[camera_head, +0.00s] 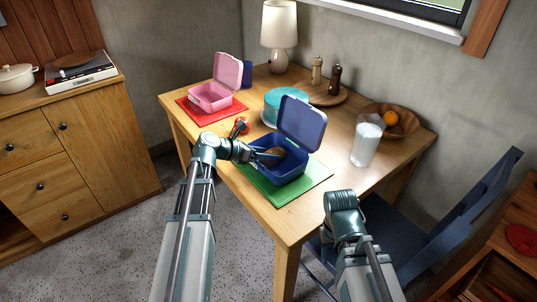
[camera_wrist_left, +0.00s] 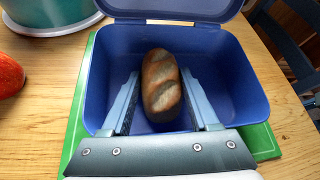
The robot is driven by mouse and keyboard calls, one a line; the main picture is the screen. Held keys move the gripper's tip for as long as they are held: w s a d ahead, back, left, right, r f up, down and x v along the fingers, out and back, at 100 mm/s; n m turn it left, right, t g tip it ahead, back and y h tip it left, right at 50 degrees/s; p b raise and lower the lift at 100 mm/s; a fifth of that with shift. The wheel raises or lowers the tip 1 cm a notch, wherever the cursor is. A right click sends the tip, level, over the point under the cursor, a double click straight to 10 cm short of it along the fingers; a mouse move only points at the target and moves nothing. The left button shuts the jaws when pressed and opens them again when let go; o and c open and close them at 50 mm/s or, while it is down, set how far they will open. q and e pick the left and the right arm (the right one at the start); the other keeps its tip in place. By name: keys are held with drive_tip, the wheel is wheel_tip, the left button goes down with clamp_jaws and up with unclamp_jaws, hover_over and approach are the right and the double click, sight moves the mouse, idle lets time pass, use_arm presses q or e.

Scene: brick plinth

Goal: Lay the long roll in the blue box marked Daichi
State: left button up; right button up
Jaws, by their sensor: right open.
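The long brown roll (camera_head: 275,152) is inside the open blue box (camera_head: 285,178), which stands on a green mat. In the left wrist view the roll (camera_wrist_left: 161,86) lies lengthwise in the middle of the box (camera_wrist_left: 225,75). My left gripper (camera_head: 264,154) reaches into the box; its two fingers, also in the left wrist view (camera_wrist_left: 160,75), are open on either side of the roll, with narrow gaps showing. Whether the roll rests fully on the box floor is hard to tell. My right gripper (camera_head: 341,206) is open and empty by the table's front edge. No name marking is readable.
The box's lid (camera_head: 302,122) stands raised behind it. A pink box (camera_head: 212,98) sits on a red mat at left. A teal round container (camera_head: 284,106), a glass of milk (camera_head: 366,145) and a wooden bowl (camera_head: 402,121) stand nearby. A blue chair (camera_head: 440,235) is at right.

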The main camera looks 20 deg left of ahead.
use_arm(q)
drive_tip(key=shift+s+f, duration=0.1)
drive_tip(key=shift+f, duration=0.05)
drive_tip(key=shift+r+p, duration=0.25)
drive_tip(key=shift+p, duration=0.2)
drive_tip(key=p+v, duration=0.5)
drive_tip(key=v, duration=0.5)
drive_tip(key=shift+a+r, duration=0.2)
drive_tip(key=shift+r, duration=0.05)
drive_tip(key=shift+s+a+r+p, duration=0.2)
drive_tip(key=shift+s+a+p, duration=0.1)
drive_tip(key=shift+s+a, duration=0.15)
drive_tip(key=shift+w, duration=0.1)
